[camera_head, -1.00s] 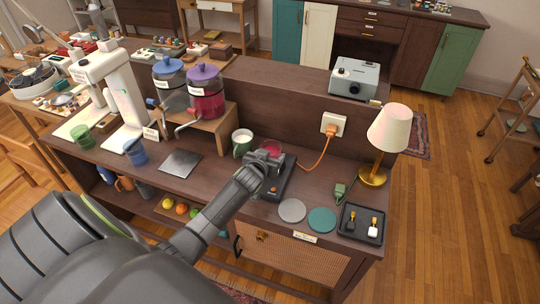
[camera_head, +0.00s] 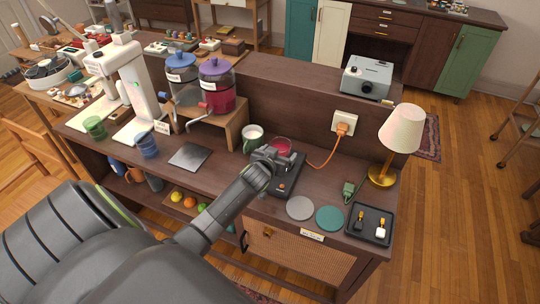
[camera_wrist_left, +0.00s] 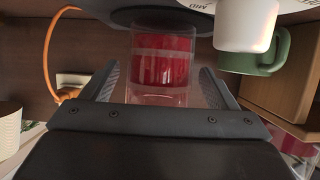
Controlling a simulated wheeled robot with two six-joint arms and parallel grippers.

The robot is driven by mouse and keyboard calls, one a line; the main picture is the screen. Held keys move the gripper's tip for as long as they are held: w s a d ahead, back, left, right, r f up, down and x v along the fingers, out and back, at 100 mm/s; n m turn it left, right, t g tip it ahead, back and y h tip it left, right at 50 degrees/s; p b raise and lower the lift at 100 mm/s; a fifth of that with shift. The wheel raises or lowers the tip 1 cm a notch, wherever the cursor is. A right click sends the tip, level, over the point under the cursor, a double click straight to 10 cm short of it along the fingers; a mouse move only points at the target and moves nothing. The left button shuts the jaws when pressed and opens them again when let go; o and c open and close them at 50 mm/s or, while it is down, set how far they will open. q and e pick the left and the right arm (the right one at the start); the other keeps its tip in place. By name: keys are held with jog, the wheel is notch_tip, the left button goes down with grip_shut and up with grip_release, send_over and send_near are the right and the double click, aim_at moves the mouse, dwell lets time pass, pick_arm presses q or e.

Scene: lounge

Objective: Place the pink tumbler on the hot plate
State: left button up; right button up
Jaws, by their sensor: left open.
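The pink tumbler (camera_head: 282,146) is a clear cup with red-pink contents. It stands on the back part of the black hot plate (camera_head: 290,184), partly hidden behind my left gripper (camera_head: 270,158). In the left wrist view, which is upside down, the tumbler (camera_wrist_left: 160,60) is upright with its base against the dark round heating surface (camera_wrist_left: 120,17). My left gripper (camera_wrist_left: 158,82) is open, with one finger on each side of the tumbler and a visible gap at both sides. My right gripper is in neither view.
An orange cord (camera_head: 325,160) runs to a wall socket at right. Grey (camera_head: 300,208) and teal (camera_head: 329,218) discs lie in front. A lamp (camera_head: 400,130) stands at right.

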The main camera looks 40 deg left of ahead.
pick_arm(q)
jog(key=b+v, duration=0.1)
jog(key=v, duration=0.9)
jog(key=shift+s+d+r, duration=0.1)
jog(key=shift+s, duration=0.3)
jog(key=s+d+f+m+g, duration=0.1)
jog(key=s+d+g, duration=0.15)
jog(key=s, duration=0.65)
jog(key=s+d+f+g+h, duration=0.15)
jog(key=s+g, duration=0.25)
jog(key=s, duration=0.6)
jog(key=s+d+f+m+g, duration=0.1)
jog(key=s+d+f+g, duration=0.15)
jog(key=s, duration=0.65)
notch_tip(320, 180, down, 25)
jog(key=a+g+b, duration=0.2)
jog(key=a, duration=0.1)
jog(key=s+d+f+b, duration=0.1)
jog(key=s+f, duration=1.3)
jog(key=f, duration=0.3)
jog(key=shift+s+d+f+g, duration=0.3)
jog(key=shift+s+f+g, duration=0.05)
jog(key=shift+f+g, duration=0.05)
